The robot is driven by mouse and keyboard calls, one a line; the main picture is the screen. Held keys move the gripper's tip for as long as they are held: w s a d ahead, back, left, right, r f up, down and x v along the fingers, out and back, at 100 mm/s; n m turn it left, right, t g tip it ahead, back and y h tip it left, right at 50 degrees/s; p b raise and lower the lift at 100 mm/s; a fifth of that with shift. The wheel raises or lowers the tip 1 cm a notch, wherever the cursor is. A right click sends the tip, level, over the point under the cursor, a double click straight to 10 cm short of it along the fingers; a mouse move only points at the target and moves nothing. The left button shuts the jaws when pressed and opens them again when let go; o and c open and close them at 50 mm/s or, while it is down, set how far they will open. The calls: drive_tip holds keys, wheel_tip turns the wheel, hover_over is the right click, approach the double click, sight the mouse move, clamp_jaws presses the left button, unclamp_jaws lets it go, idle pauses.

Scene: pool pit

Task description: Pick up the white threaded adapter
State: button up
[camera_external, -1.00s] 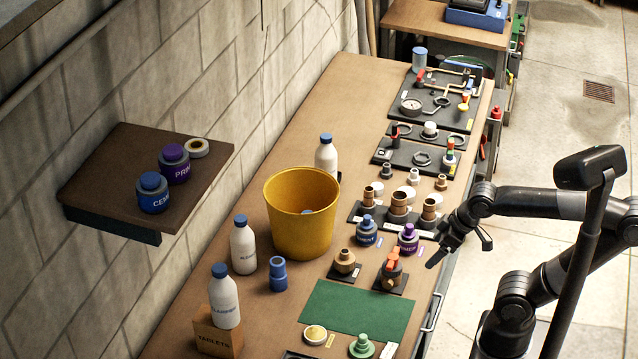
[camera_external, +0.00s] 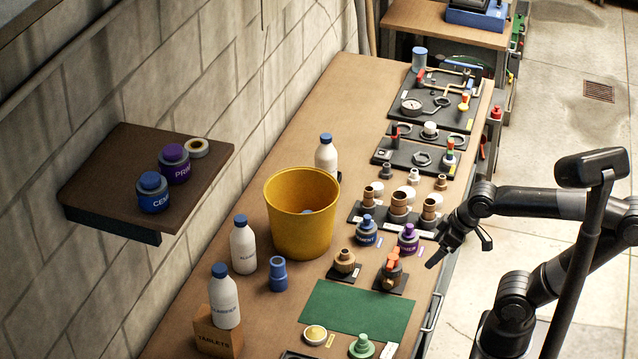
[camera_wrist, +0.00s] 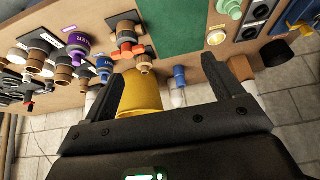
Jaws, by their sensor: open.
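Several white fittings stand on the workbench, and I cannot tell for sure which is the threaded adapter. A small white stepped fitting (camera_external: 413,175) stands mid-bench in the external view, beside a grey one (camera_external: 386,170). White round pieces (camera_external: 377,189) stand behind the brown fittings, and another white-topped piece (camera_external: 430,129) is farther back. My gripper (camera_external: 460,254) is open and empty at the bench's right edge, apart from these fittings and nearer the camera. In the wrist view my gripper (camera_wrist: 160,70) shows spread fingers with nothing held between them.
A yellow bucket (camera_external: 299,220) stands mid-bench, with white bottles (camera_external: 243,247) and a blue coupling (camera_external: 278,274) near it. Brown fittings (camera_external: 398,204), a blue-capped jar (camera_external: 366,230) and a purple-capped jar (camera_external: 408,238) crowd the right side. A green mat (camera_external: 355,308) is bare.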

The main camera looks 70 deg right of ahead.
drive_tip(key=c, duration=0.8)
